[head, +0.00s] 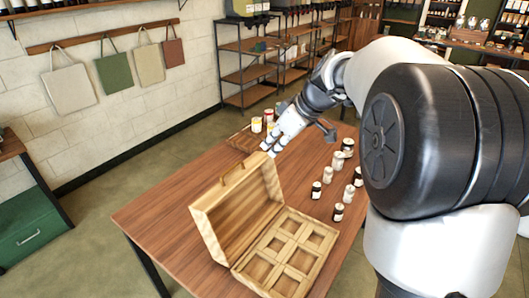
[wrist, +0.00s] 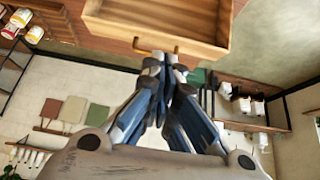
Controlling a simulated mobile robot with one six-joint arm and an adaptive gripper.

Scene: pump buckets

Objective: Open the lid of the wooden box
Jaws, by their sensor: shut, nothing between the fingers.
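The wooden box stands on the table with its lid (head: 236,205) raised, roughly upright at the left of the base (head: 285,250). The base shows several square compartments, which look empty. A handle (head: 238,172) sits on the lid's upper edge. My gripper (head: 270,149) is shut and empty, just beyond the lid's upper right corner. In the wrist view the fingertips (wrist: 165,60) lie close to the handle (wrist: 155,47) and the lid (wrist: 155,20); I cannot tell whether they touch.
Several small jars (head: 338,160) stand on the wooden table (head: 165,220), right of the box. A tray (head: 240,139) and more jars (head: 257,125) are behind it. Bags (head: 115,73) hang on the wall, and a metal shelf (head: 245,75) stands at the back. The table's left part is clear.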

